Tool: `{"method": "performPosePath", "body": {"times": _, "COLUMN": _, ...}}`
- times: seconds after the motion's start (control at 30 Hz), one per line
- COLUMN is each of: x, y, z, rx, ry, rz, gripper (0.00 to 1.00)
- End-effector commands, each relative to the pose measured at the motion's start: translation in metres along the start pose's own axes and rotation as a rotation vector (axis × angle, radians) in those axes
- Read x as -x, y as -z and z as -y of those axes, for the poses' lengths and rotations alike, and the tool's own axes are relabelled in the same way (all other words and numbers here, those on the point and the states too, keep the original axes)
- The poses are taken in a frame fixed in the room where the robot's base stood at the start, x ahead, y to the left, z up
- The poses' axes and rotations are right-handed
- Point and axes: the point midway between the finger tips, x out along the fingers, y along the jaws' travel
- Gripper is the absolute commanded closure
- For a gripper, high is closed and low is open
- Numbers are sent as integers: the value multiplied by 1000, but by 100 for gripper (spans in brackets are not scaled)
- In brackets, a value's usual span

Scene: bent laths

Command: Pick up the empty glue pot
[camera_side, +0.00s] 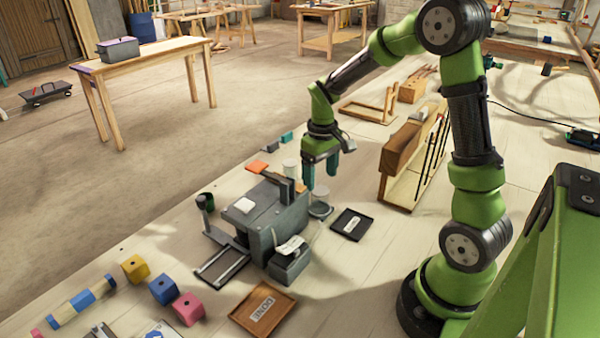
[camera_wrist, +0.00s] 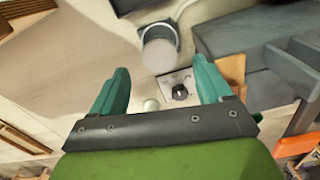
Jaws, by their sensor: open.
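A small round grey pot with a pale disc-like top (camera_side: 320,208) stands on the bench beside the grey machine; I take it for the glue pot. In the wrist view the pot (camera_wrist: 161,48) lies beyond the fingertips, near the middle line between them. Whether it is empty I cannot tell. My gripper (camera_side: 321,181) is open, pointing down above the bench, with nothing between its teal fingers. It also shows in the wrist view (camera_wrist: 160,66), apart from the pot. A whitish cylinder (camera_side: 291,168) stands behind the machine in the side view.
The grey machine (camera_side: 262,222) stands close to the pot. A dark tray (camera_side: 351,224) lies nearby, and a wooden rack (camera_side: 405,165) stands to the right. A knob plate (camera_wrist: 180,88) shows below the pot in the wrist view. A brown DONE tray (camera_side: 262,308) lies in front.

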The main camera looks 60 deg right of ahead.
Motion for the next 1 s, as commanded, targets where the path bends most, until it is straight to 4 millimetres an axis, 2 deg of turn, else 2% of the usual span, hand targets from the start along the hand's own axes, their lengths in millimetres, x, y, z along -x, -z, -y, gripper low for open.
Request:
{"method": "performPosePath", "body": {"times": 0.1, "x": -14, "y": -1, "z": 0, "rx": 0, "ry": 0, "rz": 2, "gripper": 22}}
{"method": "performPosePath", "body": {"times": 0.27, "x": -24, "y": 0, "z": 0, "rx": -2, "ry": 1, "rz": 2, "gripper": 22}}
{"method": "performPosePath", "body": {"times": 0.5, "x": -60, "y": -1, "z": 0, "rx": -2, "ry": 1, "rz": 4, "gripper": 22}}
{"method": "performPosePath", "body": {"times": 0.6, "x": -70, "y": 0, "z": 0, "rx": -1, "ry": 0, "rz": 2, "gripper": 22}}
{"method": "performPosePath", "body": {"times": 0.87, "x": -74, "y": 0, "z": 0, "rx": -2, "ry": 0, "rz": -1, "gripper": 22}}
{"method": "performPosePath", "body": {"times": 0.9, "x": -74, "y": 0, "z": 0, "rx": -2, "ry": 0, "rz": -1, "gripper": 23}}
{"method": "performPosePath", "body": {"times": 1.0, "x": -74, "y": 0, "z": 0, "rx": -1, "ry": 0, "rz": -1, "gripper": 39}}
